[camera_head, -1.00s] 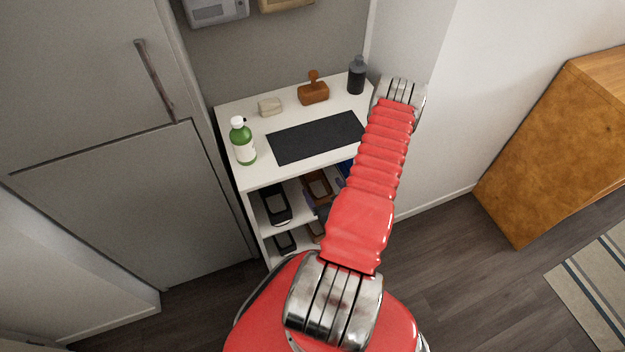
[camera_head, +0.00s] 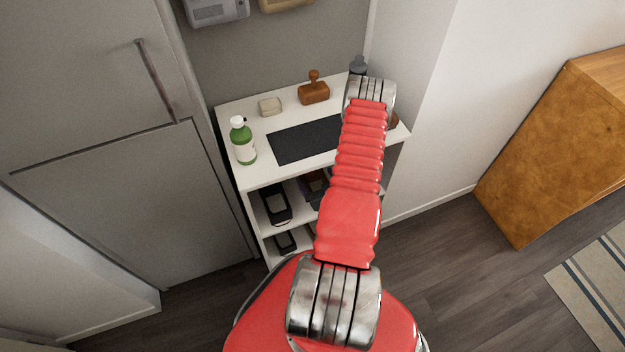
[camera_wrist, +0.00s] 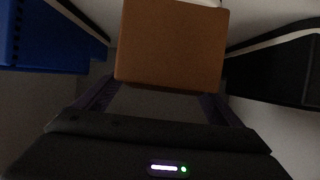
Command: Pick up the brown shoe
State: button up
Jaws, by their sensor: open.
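The brown shoe (camera_wrist: 172,45) fills the upper middle of the wrist view as a plain brown, block-like end.
A black shoe (camera_wrist: 285,65) and a blue item (camera_wrist: 45,40) flank the brown shoe closely. The white shelf unit (camera_head: 262,182) holds a green bottle (camera_head: 242,142), soap (camera_head: 270,106), brown stamp-like object (camera_head: 314,92) and dark mat (camera_head: 300,140) on top. Grey wardrobe doors (camera_head: 100,90) stand left.

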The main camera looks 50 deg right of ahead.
aim_at(313, 174)
jog(key=x, duration=0.4)
jog(key=shift+w+f, duration=0.1)
dwell(0.4)
jog(key=c, duration=1.4)
